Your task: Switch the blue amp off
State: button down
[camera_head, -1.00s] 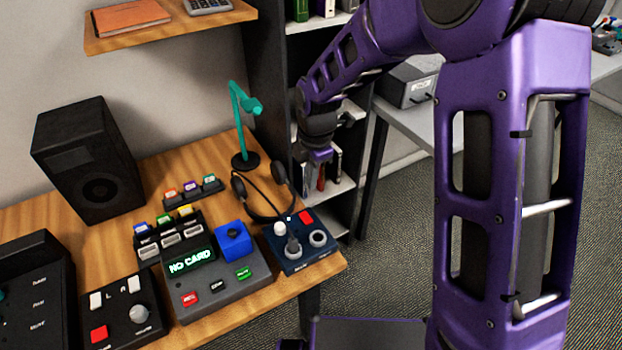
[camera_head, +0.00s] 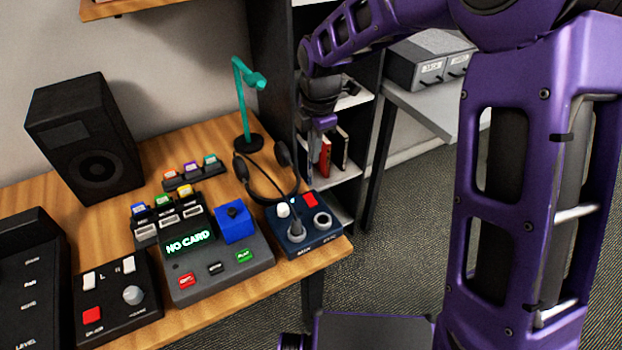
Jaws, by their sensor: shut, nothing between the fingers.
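The blue amp (camera_head: 297,238) is a dark navy box at the right front corner of the wooden desk. On its top are a red button (camera_head: 310,200), a white knob or switch (camera_head: 282,210), a dark upright lever (camera_head: 296,230) and a ringed grey knob (camera_head: 322,221). A tiny light shows near its back edge. My gripper (camera_head: 320,138) hangs above and behind the amp in the picture, in front of the shelf, apart from the amp. It is shut and empty; its fingertips are small and hard to make out.
Headphones (camera_head: 262,180) lie just behind the amp, and a teal lamp (camera_head: 243,105) stands behind them. Left of the amp is a card device (camera_head: 215,270) reading "NO CARD" with a blue block (camera_head: 235,222). A black speaker (camera_head: 85,140) stands further left.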

aim_at(309, 196)
jog(key=f, duration=0.4)
jog(key=w+f+b, duration=0.1)
jog(key=f, duration=0.4)
jog(key=a+f+b, duration=0.1)
jog(key=f, duration=0.3)
jog(key=shift+w+f, duration=0.2)
jog(key=shift+f, duration=0.15)
